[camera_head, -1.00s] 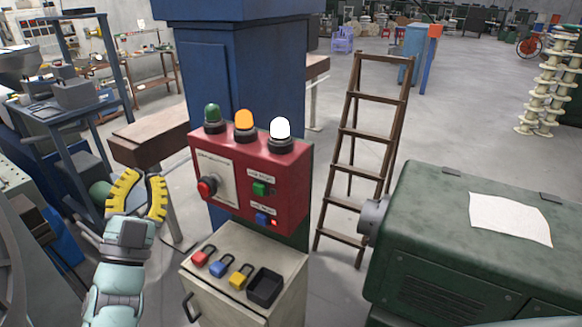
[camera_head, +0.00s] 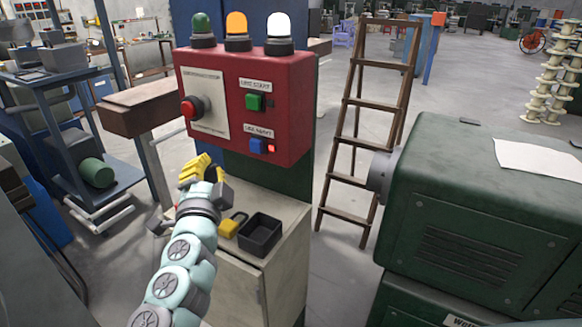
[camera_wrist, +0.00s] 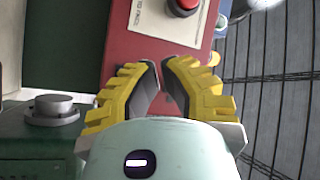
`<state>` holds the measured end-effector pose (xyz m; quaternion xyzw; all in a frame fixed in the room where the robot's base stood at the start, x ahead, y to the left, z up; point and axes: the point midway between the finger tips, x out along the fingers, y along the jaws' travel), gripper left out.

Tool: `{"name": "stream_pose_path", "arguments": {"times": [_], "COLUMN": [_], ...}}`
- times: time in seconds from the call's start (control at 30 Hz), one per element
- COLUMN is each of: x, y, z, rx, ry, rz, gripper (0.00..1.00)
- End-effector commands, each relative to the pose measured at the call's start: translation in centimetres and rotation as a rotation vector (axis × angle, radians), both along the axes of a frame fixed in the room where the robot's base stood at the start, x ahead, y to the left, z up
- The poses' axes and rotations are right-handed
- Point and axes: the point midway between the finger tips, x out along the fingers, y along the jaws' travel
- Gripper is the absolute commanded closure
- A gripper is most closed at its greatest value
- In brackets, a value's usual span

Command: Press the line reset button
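The red control box (camera_head: 300,95) carries a blue button (camera_head: 257,146) at its lower right, under a small label that seems to read line reset. A small red light (camera_head: 271,148) glows beside it. A green button (camera_head: 254,102) sits above, and a red mushroom button (camera_head: 190,107) sits on a white plate to the left. My gripper (camera_head: 190,165) is below and left of the blue button, apart from it. In the wrist view its yellow fingers (camera_wrist: 161,66) lean together with tips almost meeting, empty, before the red box (camera_wrist: 146,50).
Green, amber and white lamps (camera_head: 238,30) top the box. Below it, a pale cabinet (camera_head: 285,225) holds a yellow padlock (camera_head: 229,227) and black tray (camera_head: 260,233). A wooden ladder (camera_head: 342,140) and large green machine (camera_head: 470,220) stand right. A brown beam (camera_head: 150,105) lies left.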

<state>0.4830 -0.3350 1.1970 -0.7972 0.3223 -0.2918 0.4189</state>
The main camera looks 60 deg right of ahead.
Motion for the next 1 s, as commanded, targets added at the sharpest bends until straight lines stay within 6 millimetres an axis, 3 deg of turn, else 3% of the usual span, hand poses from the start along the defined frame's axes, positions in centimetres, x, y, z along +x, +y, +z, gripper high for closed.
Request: {"name": "stream_pose_path", "arguments": {"times": [0.57,1.0], "x": [-0.2,0.1], "y": [-0.5,-6.0], "z": [-0.1,0.0], "rx": [-0.006,-0.005], "ry": [-0.01,-0.011], "rz": [0.01,0.009], "gripper": [1.0,1.0]}}
